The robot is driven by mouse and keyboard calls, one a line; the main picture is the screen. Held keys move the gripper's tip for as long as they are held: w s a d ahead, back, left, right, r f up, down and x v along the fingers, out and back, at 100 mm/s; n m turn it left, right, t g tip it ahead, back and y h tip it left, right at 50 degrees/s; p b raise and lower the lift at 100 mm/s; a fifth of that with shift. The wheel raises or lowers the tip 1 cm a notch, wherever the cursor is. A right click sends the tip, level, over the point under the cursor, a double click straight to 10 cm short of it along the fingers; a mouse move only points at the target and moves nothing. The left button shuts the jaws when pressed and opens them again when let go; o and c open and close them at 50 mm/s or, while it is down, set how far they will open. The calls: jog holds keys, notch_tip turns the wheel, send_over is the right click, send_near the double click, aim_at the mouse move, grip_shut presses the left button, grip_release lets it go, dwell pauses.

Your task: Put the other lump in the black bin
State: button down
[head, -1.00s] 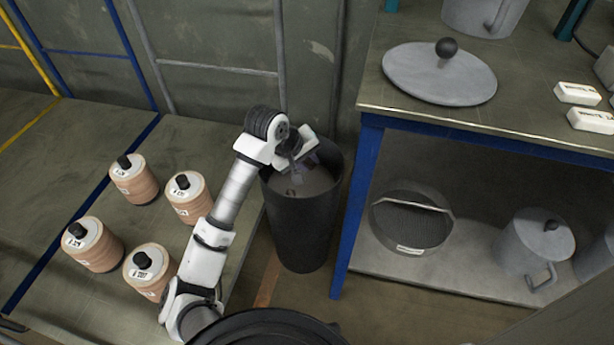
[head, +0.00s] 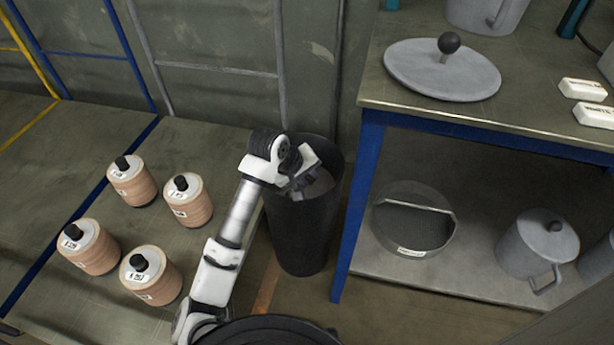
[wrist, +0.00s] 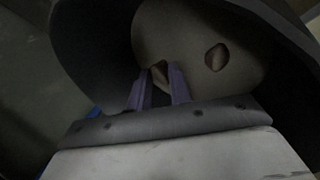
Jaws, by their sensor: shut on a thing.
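The black bin (head: 300,235) stands on the floor between the left-hand bench and the blue-legged table. My gripper (head: 305,183) reaches down into its mouth. In the wrist view the purple fingers of my gripper (wrist: 160,84) point toward the bin's pale grey inside, with the dark bin wall (wrist: 90,50) around them. A small brownish lump (wrist: 160,74) shows between the fingertips, which are shut on it. Another brown lump (wrist: 216,57) lies apart from the fingers, to the right on the grey surface in the bin. My wrist hides the lumps in the head view.
Several spools (head: 188,200) with black knobs stand on the left bench. On the right table are a round grey lid (head: 440,75) and white blocks (head: 582,90).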

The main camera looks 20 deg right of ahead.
jog(key=shift+f+b, duration=0.45)
jog(key=shift+b, duration=0.15)
jog(key=c, duration=1.3)
grip_release()
jog(key=shift+r, duration=0.1)
jog(key=shift+o, duration=0.2)
jog(key=shift+r+p, duration=0.45)
jog(key=shift+p, duration=0.3)
jog(key=p+v, duration=0.2)
jog(key=v, duration=1)
jog(key=shift+r, duration=0.2)
